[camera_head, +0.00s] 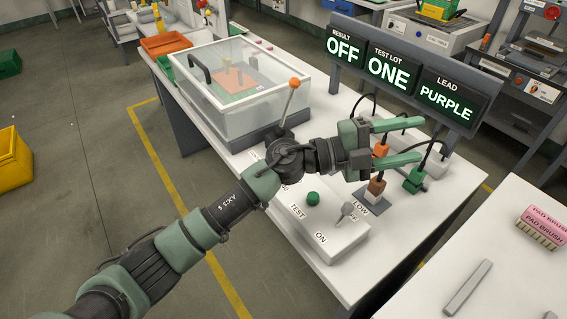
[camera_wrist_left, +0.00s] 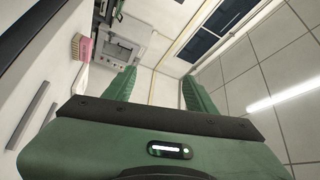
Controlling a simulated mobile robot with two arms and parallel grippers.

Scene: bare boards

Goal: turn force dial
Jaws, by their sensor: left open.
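A white control box (camera_head: 325,240) at the bench's front edge carries a green button (camera_head: 313,198) by the word TEST and a small grey knob or switch (camera_head: 346,211) between the words ON and LOW. No label reading "force" shows, so I cannot tell whether this knob is the force dial; my left arm covers part of the box. My left gripper (camera_head: 421,140) is open and empty, above the brown, orange and green plugs, beyond the knob and apart from it. Its two green fingers (camera_wrist_left: 160,78) show spread in the left wrist view. My right gripper is out of view.
A clear-lidded case (camera_head: 235,85) and an upright lever with an orange knob (camera_head: 294,84) stand left of my gripper. Signs reading OFF, ONE and PURPLE (camera_head: 447,98) stand behind it. Black cables loop near the fingers. A pink brush (camera_head: 543,225) lies on the right table.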

